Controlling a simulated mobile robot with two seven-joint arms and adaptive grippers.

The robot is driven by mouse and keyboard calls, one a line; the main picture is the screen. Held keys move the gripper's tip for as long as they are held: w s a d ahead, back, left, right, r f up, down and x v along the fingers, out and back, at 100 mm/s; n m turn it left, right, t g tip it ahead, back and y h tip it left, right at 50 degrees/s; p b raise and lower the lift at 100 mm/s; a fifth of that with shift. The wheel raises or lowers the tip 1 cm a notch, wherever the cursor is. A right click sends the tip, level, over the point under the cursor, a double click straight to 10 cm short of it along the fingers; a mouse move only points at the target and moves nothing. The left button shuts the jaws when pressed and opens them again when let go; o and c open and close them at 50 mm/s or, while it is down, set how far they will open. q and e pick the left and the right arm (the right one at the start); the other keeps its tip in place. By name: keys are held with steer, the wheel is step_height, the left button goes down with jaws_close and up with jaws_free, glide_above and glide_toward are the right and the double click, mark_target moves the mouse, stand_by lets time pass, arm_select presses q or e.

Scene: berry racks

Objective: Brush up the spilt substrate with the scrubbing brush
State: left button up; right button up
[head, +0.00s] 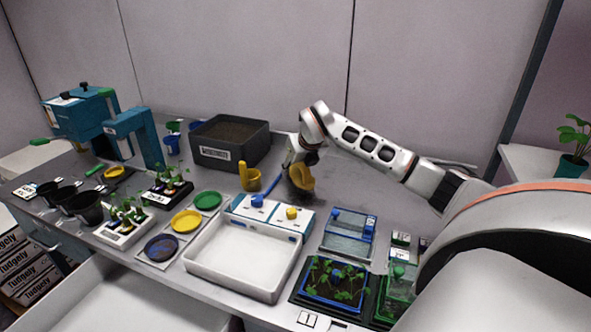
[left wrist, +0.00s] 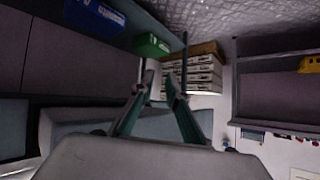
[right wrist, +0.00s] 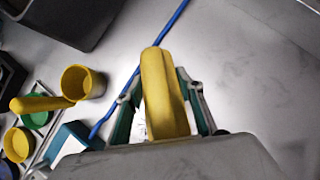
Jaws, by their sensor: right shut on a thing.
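My right gripper (head: 300,165) is shut on a yellow oblong thing (head: 301,180), which looks like the scrubbing brush. It is held over the back of the bench, right of the yellow scoop. In the right wrist view the long yellow body (right wrist: 163,95) sits between both fingers; no bristles show. A dark grey tub (head: 262,146) of brown substrate stands behind and left of the gripper. My left gripper (left wrist: 160,78) shows only in the left wrist view, open and empty, away from the bench things.
The yellow scoop (head: 252,181) stands left of the held thing. A blue rod (right wrist: 164,36) lies on the bench. In front are a white tray (head: 209,268), a blue-and-white box (head: 275,218) and a seedling tray (head: 334,303). The bench behind and right of the gripper looks clear.

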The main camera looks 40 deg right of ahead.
steer(key=shift+f+b, duration=0.4)
steer(key=shift+f, duration=0.35)
